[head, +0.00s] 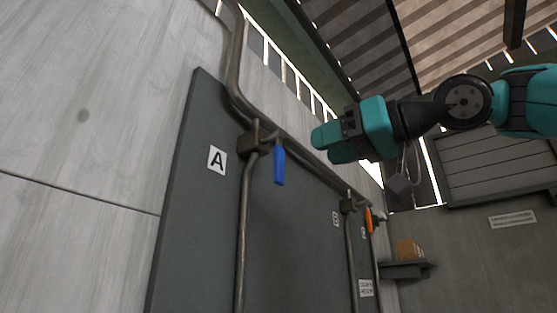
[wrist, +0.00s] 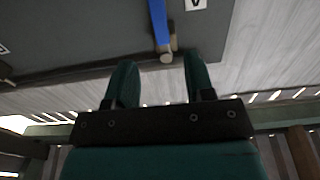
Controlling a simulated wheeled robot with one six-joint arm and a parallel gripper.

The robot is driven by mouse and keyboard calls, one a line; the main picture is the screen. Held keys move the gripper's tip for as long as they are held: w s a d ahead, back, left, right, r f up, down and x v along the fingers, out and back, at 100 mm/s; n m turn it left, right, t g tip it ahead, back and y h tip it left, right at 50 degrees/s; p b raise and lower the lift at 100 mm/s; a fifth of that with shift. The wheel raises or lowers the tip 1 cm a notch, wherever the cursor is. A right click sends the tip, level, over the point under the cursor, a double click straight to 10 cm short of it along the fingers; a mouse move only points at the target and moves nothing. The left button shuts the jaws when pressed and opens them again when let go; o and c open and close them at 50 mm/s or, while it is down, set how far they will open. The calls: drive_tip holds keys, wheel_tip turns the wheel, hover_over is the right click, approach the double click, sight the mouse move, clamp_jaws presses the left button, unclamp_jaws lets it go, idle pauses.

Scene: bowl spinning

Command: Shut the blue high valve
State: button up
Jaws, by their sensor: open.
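The blue valve handle (head: 279,166) hangs down from its pivot beside the pipe at the label A, roughly along the vertical pipe below. Its dark valve body (head: 252,139) sits where the pipe bends. My gripper (head: 331,146) is open and empty, to the right of the blue handle and a little higher in the head view. In the wrist view my gripper (wrist: 160,60) shows two separated fingers, and the blue handle (wrist: 158,25) with its pale pivot end (wrist: 167,56) appears beyond and between the fingertips. I see no contact.
A dark panel (head: 205,215) carries the pipes and the label A (head: 217,160). An orange valve handle (head: 368,221) is farther along to the right. A shelf (head: 405,269) with a box (head: 408,249) stands at the far wall. The space around my gripper looks clear.

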sight(282, 162)
drive_tip(key=p+x, duration=0.2)
drive_tip(key=x, duration=0.7)
drive_tip(key=shift+w+a+r+p, duration=0.1)
drive_tip(key=shift+a+p, duration=0.1)
drive_tip(key=shift+p, duration=0.2)
drive_tip(key=shift+w+a, duration=0.35)
drive_tip(key=shift+a, duration=0.05)
clamp_jaws()
